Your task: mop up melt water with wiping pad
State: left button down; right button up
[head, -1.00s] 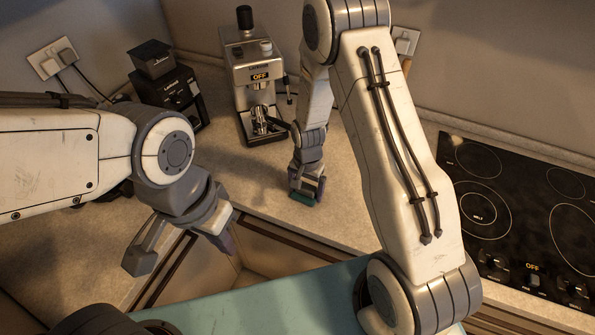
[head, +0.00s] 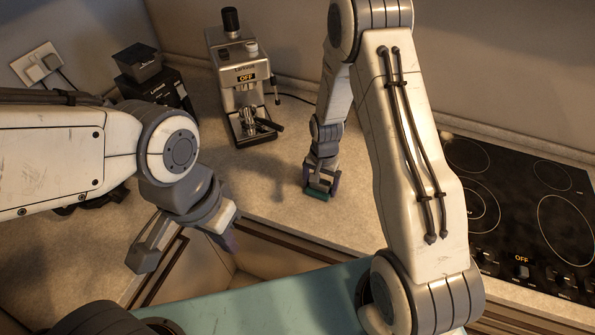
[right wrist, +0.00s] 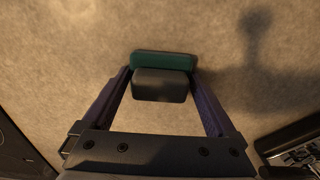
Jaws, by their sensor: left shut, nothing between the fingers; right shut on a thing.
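The wiping pad shows as a green strip (head: 318,196) at the counter in the head view. In the right wrist view it has a green base (right wrist: 163,61) and a dark grey grip block (right wrist: 161,86). My right gripper (head: 322,181) is shut on the grey block and holds the pad at or just over the counter, right of the coffee machine. I cannot tell contact for certain. My left gripper (head: 230,240) is shut and empty, over the counter's inner front edge. I cannot make out any melt water in either view.
A black hob (head: 520,215) is on the right. The beige counter (head: 270,180) between machine and right gripper is clear. A teal surface (head: 270,305) lies in front.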

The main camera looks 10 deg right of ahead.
aim_at(323, 181)
jog(key=shift+d, duration=0.45)
notch_tip(323, 181, up, 3)
jog(key=shift+f+p, duration=0.1)
jog(key=shift+p, duration=0.7)
jog(key=shift+s+r+p, duration=0.1)
jog(key=shift+r+p, duration=0.2)
jog(key=shift+r, duration=0.1)
jog(key=shift+r+p, duration=0.55)
jog(key=shift+r, duration=0.15)
jog(key=shift+r+p, duration=1.2)
jog(key=shift+r, duration=0.4)
